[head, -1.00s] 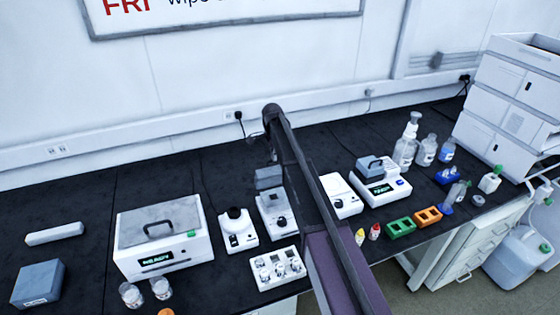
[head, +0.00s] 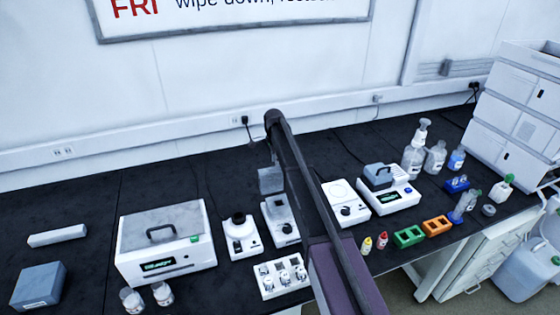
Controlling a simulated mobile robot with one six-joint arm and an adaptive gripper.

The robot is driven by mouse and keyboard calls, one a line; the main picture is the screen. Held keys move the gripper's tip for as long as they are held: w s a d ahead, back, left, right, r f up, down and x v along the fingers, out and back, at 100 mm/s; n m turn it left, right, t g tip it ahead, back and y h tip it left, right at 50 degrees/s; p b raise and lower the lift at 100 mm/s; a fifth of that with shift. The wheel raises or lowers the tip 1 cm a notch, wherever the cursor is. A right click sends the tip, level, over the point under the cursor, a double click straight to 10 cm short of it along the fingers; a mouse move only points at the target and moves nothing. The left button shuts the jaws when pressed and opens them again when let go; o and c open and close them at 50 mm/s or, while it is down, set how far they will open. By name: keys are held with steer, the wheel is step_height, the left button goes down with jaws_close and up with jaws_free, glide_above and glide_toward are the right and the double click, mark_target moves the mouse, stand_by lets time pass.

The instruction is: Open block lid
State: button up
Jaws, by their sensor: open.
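The dry block heater (head: 396,200) is a white unit with a lit green display, on the right half of the bench. Its blue-grey lid (head: 378,178) with a dark handle sits down on top of it. My arm rises from the bottom middle and its far end bends downward left of the heater. My gripper (head: 270,160) hangs there, small and partly hidden by the arm link, so its fingers are hard to make out. It is well apart from the lid. A grey boxy piece (head: 271,181) shows just below it; I cannot tell whether they touch.
A large white bath (head: 165,255) with a handled grey lid stands at left. Small white instruments (head: 241,238) and a vial rack (head: 281,277) stand near my arm. Green (head: 408,237) and orange racks (head: 437,226) lie before the heater; bottles (head: 414,155) stand behind it.

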steer(key=w+a+r+p, duration=0.1)
steer(key=w+a, duration=0.1)
steer(key=w, duration=0.5)
steer(key=w+a+r+p, duration=0.2)
steer(key=w, duration=0.6)
steer(key=shift+r, duration=0.15)
stand_by(1.8)
steer(key=shift+s, duration=0.15)
stand_by(0.3)
steer(key=s+d+n, duration=0.4)
steer(key=s+d, duration=0.3)
steer(key=s, duration=1.1)
steer(key=s+d+n, duration=0.5)
steer(key=s+d, duration=0.2)
steer(key=s, duration=1.1)
steer(key=s+d+n, duration=0.5)
steer(key=s+d, duration=0.1)
steer(key=s, duration=1.2)
steer(key=shift+s+d+t, duration=0.35)
steer(key=shift+d+t, duration=0.05)
